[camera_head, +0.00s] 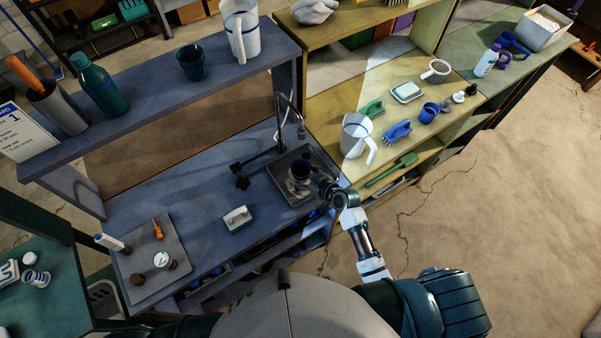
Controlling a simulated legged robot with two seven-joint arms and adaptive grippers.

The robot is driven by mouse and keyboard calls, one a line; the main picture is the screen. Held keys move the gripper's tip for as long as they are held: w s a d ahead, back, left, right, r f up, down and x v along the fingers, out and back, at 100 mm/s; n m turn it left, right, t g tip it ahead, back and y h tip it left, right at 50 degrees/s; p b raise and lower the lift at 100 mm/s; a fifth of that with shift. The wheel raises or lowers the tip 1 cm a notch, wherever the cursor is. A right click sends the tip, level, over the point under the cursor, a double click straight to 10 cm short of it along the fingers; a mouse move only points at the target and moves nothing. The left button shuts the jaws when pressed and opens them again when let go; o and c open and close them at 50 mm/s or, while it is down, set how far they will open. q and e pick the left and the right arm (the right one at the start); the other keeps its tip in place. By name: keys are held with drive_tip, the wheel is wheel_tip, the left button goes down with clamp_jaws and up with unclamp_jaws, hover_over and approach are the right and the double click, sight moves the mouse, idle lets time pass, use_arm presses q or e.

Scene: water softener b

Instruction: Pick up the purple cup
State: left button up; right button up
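A dark purple cup (300,171) stands in the grey sink basin (284,190) of the blue bench. My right arm comes in from the lower right, and my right gripper (318,181) is at the right side of this cup, very close to it. The fingers are small and dark here, so I cannot tell whether they touch the cup or are open or shut. My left gripper is not in view. Another small purple cup (503,60) stands far off on the green counter at the upper right.
A raised blue shelf (150,98) runs behind, holding a bottle, cups and a pitcher. The yellow counter at right holds a pitcher (354,136), brushes and a blue cup (428,112).

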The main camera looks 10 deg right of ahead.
drive_tip(key=shift+d, duration=0.1)
drive_tip(key=c, duration=0.9)
drive_tip(key=shift+o, duration=0.2)
drive_tip(key=shift+r, duration=0.1)
